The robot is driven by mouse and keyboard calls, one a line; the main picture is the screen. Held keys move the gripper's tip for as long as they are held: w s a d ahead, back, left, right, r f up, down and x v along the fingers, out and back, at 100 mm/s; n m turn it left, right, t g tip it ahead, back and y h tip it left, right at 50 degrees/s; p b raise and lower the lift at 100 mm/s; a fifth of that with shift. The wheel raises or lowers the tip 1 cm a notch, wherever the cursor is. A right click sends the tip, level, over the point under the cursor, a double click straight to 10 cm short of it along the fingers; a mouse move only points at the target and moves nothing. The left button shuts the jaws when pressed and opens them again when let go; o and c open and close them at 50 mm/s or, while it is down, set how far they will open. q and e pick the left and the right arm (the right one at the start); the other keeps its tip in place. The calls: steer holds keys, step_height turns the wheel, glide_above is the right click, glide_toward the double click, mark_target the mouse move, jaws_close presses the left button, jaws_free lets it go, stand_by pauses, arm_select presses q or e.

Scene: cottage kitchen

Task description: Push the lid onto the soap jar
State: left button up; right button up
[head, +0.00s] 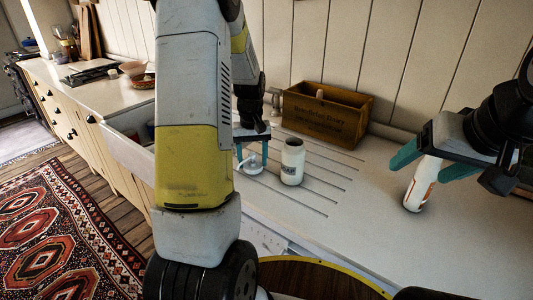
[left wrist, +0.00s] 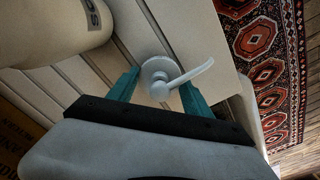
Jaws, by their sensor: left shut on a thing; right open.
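The soap jar (head: 292,163), white with a dark printed label, stands upright and uncovered on the ribbed drainboard. In the left wrist view its side (left wrist: 45,30) fills the upper left corner. My left gripper (head: 252,158) is just left of the jar. It is shut on the white lid (head: 250,168), which has a pump spout, seen between the teal fingers in the left wrist view (left wrist: 160,77). The lid is low, beside the jar and apart from it. My right gripper (head: 432,168) is open at the right, above a white bottle; whether they touch is unclear.
A wooden crate (head: 327,115) stands behind the jar against the panelled wall. The white bottle (head: 418,188) with an orange-red label stands at the right, its top hidden by my right gripper. An open drawer (head: 128,150) is at the left. The counter between jar and bottle is clear.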

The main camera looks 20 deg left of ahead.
arm_select(q)
step_height(320, 180, up, 2)
steer(key=shift+s+r, duration=0.1)
steer(key=shift+r, duration=0.15)
steer(key=s+d, duration=0.2)
steer(key=s, duration=0.2)
steer(key=s+d, duration=0.1)
steer(key=s, duration=0.4)
steer(key=s+d+r, duration=0.1)
steer(key=s+d, duration=0.1)
steer(key=s, duration=0.3)
steer(key=shift+d+r, duration=0.1)
steer(key=shift+d, duration=0.2)
steer(key=shift+s+d, duration=0.15)
steer(key=shift+s, duration=0.2)
